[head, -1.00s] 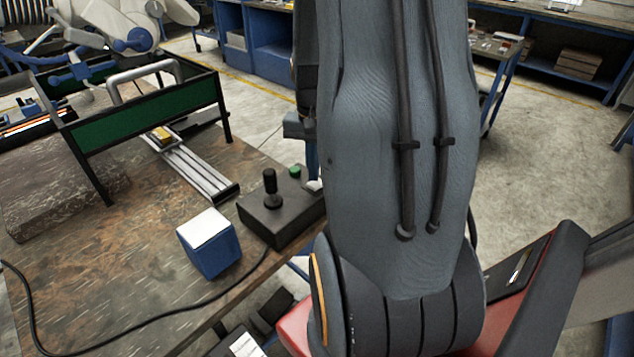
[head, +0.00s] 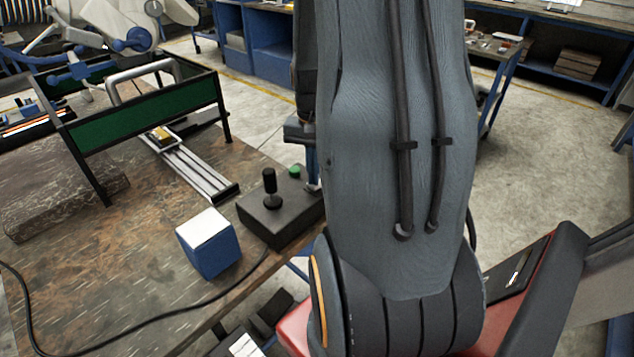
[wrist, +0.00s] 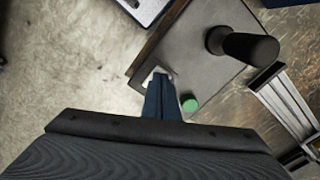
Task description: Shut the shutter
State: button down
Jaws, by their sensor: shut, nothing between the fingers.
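A dark control box (head: 285,218) stands at the table edge, with a black joystick (head: 270,188) and a green button (head: 295,171) on top. In the wrist view the box (wrist: 190,40), joystick (wrist: 245,45) and green button (wrist: 189,104) show again. My gripper (wrist: 158,84) is shut and empty, its blue fingers pointing at a small white piece (wrist: 164,71) on the box, beside the green button. The fingertips hide part of this piece, and I cannot tell whether they touch it. In the head view my gripper (head: 313,182) shows beside my arm. I cannot identify the shutter for certain.
A green-panelled frame with a grey handle (head: 145,110) stands on the table, with a metal rail (head: 195,172) reaching towards the box. A blue cube with a white top (head: 208,248) sits left of the box. A black cable (head: 130,342) crosses the table.

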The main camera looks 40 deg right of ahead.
jog(key=shift+f, duration=0.25)
notch_tip(320, 180, up, 7)
jog(key=p, duration=0.6)
dwell(0.5)
dwell(0.3)
jog(key=a+r+n, duration=0.1)
jog(key=a, duration=0.2)
jog(key=w+a+r+n, duration=0.1)
jog(key=a+n, duration=0.1)
jog(key=a, duration=0.2)
jog(key=a+r+n+t, duration=0.1)
jog(key=a, duration=0.3)
jog(key=shift+w+a+r+n, duration=0.2)
jog(key=shift+w+r+n, duration=0.05)
jog(key=shift+n, duration=0.15)
jog(key=s+a+r+n+t, duration=0.25)
jog(key=a+n, duration=0.35)
jog(key=a, duration=0.7)
notch_tip(320, 180, down, 6)
jog(key=s+g+b, duration=0.1)
jog(key=g+b, duration=0.1)
jog(key=b, duration=0.3)
jog(key=shift+s, duration=0.25)
